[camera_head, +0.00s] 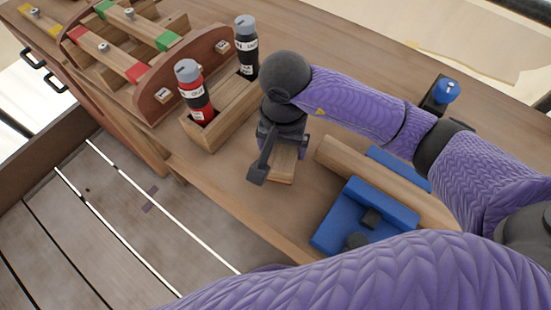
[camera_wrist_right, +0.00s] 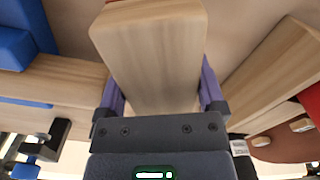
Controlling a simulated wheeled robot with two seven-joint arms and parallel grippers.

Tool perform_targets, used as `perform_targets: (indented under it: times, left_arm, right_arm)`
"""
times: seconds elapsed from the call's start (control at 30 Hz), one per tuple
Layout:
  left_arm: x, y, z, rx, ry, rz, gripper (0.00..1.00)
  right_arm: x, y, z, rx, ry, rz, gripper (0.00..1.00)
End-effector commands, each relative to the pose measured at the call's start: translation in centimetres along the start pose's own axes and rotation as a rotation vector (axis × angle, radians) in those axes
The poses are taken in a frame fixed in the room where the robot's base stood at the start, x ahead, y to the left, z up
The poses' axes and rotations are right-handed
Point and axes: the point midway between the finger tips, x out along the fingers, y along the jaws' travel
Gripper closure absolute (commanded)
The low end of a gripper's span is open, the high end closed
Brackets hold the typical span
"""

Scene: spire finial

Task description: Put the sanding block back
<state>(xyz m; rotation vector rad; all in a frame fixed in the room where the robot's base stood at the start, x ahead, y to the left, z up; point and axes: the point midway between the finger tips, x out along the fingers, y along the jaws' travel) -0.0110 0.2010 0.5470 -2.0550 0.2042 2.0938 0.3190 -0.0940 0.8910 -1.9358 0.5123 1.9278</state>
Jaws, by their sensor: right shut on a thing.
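The sanding block (camera_head: 283,166) is a pale wooden block near the front edge of the workbench. My right gripper (camera_head: 282,143) points down and is shut on it. In the right wrist view the sanding block (camera_wrist_right: 150,55) sits between the two purple fingers (camera_wrist_right: 160,100), its long pale face toward the camera. I cannot tell whether its underside touches the bench. My left gripper is not in view.
A wooden caddy (camera_head: 225,118) with a red bottle (camera_head: 195,92) and a black bottle (camera_head: 246,45) stands left of the block. Right of it, a blue vise (camera_head: 345,218) holds a wooden beam (camera_head: 375,178). A rack (camera_head: 160,85) with coloured bars is farther left.

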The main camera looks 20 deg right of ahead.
Motion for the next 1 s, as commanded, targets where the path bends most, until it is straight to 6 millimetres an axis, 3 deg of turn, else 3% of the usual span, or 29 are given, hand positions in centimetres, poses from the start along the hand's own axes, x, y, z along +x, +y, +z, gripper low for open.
perform_targets:
  times: [0.23, 0.57, 0.6, 0.63, 0.87, 1.0]
  left_arm:
    - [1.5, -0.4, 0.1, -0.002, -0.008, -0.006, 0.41]
    - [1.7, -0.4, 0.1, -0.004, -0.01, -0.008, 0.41]
    - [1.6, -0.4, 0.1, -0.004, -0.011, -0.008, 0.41]
    - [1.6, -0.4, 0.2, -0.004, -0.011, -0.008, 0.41]
    - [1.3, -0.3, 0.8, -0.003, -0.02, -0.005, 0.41]
    - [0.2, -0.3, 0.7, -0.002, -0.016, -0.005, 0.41]
  right_arm:
    - [4.3, 0.0, 0.1, 0.0, -0.003, 0.001, 0.76]
    - [4.5, 0.0, 0.0, -0.002, 0.001, 0.0, 0.76]
    - [4.4, 0.0, 0.0, -0.002, 0.001, 0.0, 0.06]
    - [4.4, 0.0, 0.0, -0.002, 0.001, 0.0, 0.0]
    - [4.2, 0.0, 0.0, -0.002, 0.001, -0.001, 0.0]
    - [1.5, -0.1, -0.1, -0.002, 0.007, -0.004, 0.0]
